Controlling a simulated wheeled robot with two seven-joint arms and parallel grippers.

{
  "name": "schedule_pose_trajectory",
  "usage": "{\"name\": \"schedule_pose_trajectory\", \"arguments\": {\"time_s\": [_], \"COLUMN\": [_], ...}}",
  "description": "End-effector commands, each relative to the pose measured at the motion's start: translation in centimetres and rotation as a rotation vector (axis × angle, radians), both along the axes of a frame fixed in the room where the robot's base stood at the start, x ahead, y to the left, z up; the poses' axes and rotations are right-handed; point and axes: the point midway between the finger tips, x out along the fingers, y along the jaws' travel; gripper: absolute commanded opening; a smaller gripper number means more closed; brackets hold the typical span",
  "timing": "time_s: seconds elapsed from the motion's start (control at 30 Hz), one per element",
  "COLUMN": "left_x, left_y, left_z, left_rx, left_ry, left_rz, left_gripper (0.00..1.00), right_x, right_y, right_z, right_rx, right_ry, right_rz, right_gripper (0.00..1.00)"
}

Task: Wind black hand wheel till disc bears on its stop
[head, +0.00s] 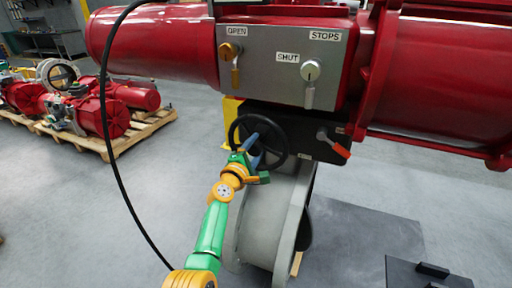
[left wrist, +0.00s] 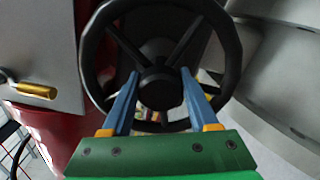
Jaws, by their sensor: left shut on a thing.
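The black hand wheel (head: 283,133) is on the front of the dark gearbox under the red actuator. In the left wrist view the wheel (left wrist: 88,58) faces me, with its spokes and hub (left wrist: 160,88) in plain sight. My left gripper (head: 254,147) is at the wheel. In the left wrist view its blue fingers (left wrist: 159,75) lie on either side of the hub, shut on the wheel. Below the wheel is the grey round valve body (head: 260,225). I cannot make out the disc or its stop. My right gripper is not in view.
The red actuator (head: 150,45) fills the top. Its grey panel has OPEN, SHUT and STOPS labels and two small levers. An orange-tipped lever (head: 333,143) sticks out right of the wheel. A black cable (head: 107,130) hangs at left. Grey floor is clear at lower left.

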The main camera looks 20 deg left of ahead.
Motion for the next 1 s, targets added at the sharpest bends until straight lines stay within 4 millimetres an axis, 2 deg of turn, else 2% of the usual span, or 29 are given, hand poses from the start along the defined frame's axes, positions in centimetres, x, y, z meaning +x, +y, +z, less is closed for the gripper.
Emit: {"name": "schedule_pose_trajectory", "arguments": {"time_s": [0.53,0.57,0.63,0.67,1.0], "left_x": [-0.02,-0.02,-0.01,-0.01,-0.3], "left_y": [-0.03,-0.03,-0.02,-0.02,-0.01], "left_z": [-0.17,-0.17,-0.15,-0.14,0.05], "left_rx": [-0.022,-0.022,-0.022,-0.022,-0.022], "left_ry": [0.004,0.004,0.004,0.004,0.002], "left_rz": [-0.001,-0.001,-0.001,-0.001,0.0], "left_gripper": [0.0,0.65,0.84,0.9,0.9], "right_x": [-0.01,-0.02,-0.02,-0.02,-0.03], "right_y": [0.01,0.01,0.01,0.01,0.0], "right_z": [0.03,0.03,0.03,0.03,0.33], "right_rx": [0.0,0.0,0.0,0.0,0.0], "right_ry": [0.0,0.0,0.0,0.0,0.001], "right_rz": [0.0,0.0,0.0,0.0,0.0], "right_gripper": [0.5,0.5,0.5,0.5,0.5]}}
